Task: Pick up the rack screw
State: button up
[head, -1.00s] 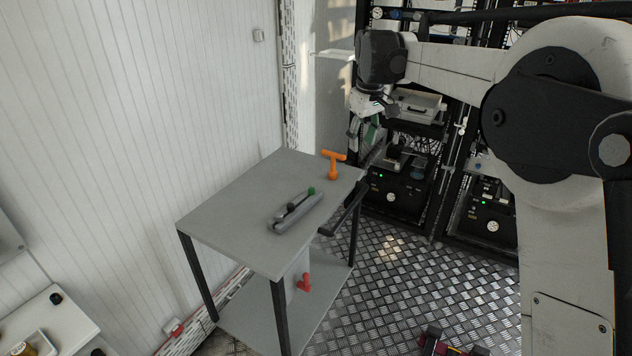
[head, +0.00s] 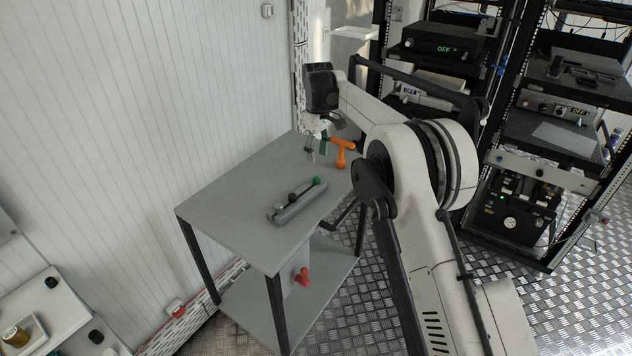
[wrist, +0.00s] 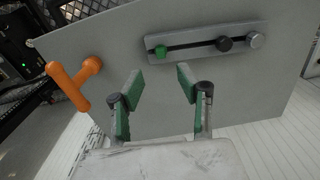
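A grey slotted holder (head: 300,207) lies on the grey cart top and bears a green-headed piece (head: 316,182), a black-headed piece (head: 293,197) and a silver-headed piece (head: 279,206). They look like screws or knobs; I cannot tell which is the rack screw. In the wrist view the green head (wrist: 160,51), black head (wrist: 224,44) and silver head (wrist: 255,40) sit in a row beyond my fingertips. My gripper (wrist: 160,80) is open and empty, with green pads apart. In the head view my gripper (head: 318,147) is over the cart's far end, apart from the holder.
An orange T-handle (head: 341,152) stands on the cart top (head: 235,205) beside my gripper; it also shows left in the wrist view (wrist: 75,82). A red handle (head: 302,277) is at the lower shelf. Equipment racks (head: 520,150) stand right. The cart's near left is clear.

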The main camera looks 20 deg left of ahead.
send_over(315, 177)
jog(key=f, duration=0.4)
jog(key=shift+d+f, duration=0.4)
jog(key=shift+a+f+b, duration=0.2)
jog(key=shift+f+b, duration=0.05)
jog(key=shift+f, duration=1.05)
jog(key=shift+a+f+b, duration=0.2)
jog(key=shift+f+b, duration=0.05)
jog(key=shift+f, duration=1)
grip_shut()
